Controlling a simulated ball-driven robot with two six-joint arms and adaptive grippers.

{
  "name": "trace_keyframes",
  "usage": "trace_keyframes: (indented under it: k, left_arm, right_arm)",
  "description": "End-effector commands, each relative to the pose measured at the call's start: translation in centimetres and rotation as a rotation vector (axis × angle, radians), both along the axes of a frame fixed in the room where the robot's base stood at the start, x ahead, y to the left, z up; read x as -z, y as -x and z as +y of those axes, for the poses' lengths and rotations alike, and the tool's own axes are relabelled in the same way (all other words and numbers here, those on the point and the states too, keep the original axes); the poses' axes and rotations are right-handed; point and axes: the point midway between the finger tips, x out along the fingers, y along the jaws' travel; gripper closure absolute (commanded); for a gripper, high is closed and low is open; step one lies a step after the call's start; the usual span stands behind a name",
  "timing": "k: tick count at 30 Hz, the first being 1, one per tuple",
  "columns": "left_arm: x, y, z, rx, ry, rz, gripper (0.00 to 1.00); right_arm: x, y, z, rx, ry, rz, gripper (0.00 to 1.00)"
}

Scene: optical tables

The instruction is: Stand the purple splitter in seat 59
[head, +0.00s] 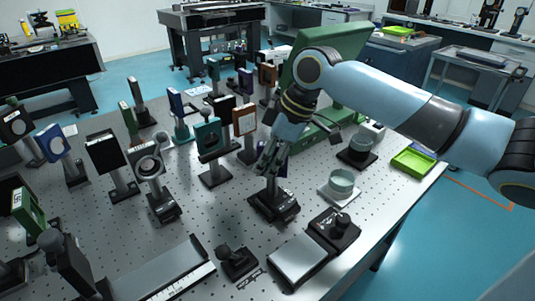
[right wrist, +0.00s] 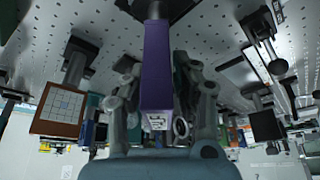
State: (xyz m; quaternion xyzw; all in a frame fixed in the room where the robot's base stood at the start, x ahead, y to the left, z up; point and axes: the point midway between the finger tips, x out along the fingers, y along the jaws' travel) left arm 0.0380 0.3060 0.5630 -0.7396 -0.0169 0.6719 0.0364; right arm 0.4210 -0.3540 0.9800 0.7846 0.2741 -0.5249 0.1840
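The purple splitter (right wrist: 156,75) is a tall purple block on a grey post, seen close up between my right fingers in the right wrist view. In the head view only a purple sliver (head: 283,166) shows beside my right gripper (head: 268,157). My right gripper points down, with its fingers closed around the block's sides. A black base (head: 274,203) is directly below the gripper on the table; whether it is clear of the table is hard to tell. I cannot read a seat number 59. My left gripper is not in view.
The perforated table (head: 225,235) carries several posted optics left of my gripper, including a teal-framed one (head: 208,137). A black knobbed mount (head: 237,260), a flat silver-topped device (head: 300,259) and a glass dish (head: 341,183) stand nearby. A green tray (head: 412,162) lies at the right edge.

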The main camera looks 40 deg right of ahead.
Motion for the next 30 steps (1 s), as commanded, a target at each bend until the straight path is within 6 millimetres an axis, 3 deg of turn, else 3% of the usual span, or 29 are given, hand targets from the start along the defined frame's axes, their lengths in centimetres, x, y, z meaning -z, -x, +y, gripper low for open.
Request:
trace_keyframes:
  k: [3, 14, 24, 30]
  left_arm:
    - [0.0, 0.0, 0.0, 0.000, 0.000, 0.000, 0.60]
    - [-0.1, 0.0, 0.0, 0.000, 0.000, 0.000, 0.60]
    - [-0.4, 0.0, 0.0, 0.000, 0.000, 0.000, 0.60]
    - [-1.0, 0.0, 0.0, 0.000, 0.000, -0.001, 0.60]
  right_arm:
    - [0.0, 0.0, 0.0, 0.000, 0.000, 0.000, 0.57]
    - [-0.8, 0.1, -0.3, -0.001, 0.003, -0.001, 0.57]
    - [-7.3, 2.3, -2.0, -0.005, 0.009, 0.000, 0.57]
    - [-10.0, 3.2, -2.7, -0.001, 0.007, 0.001, 0.57]
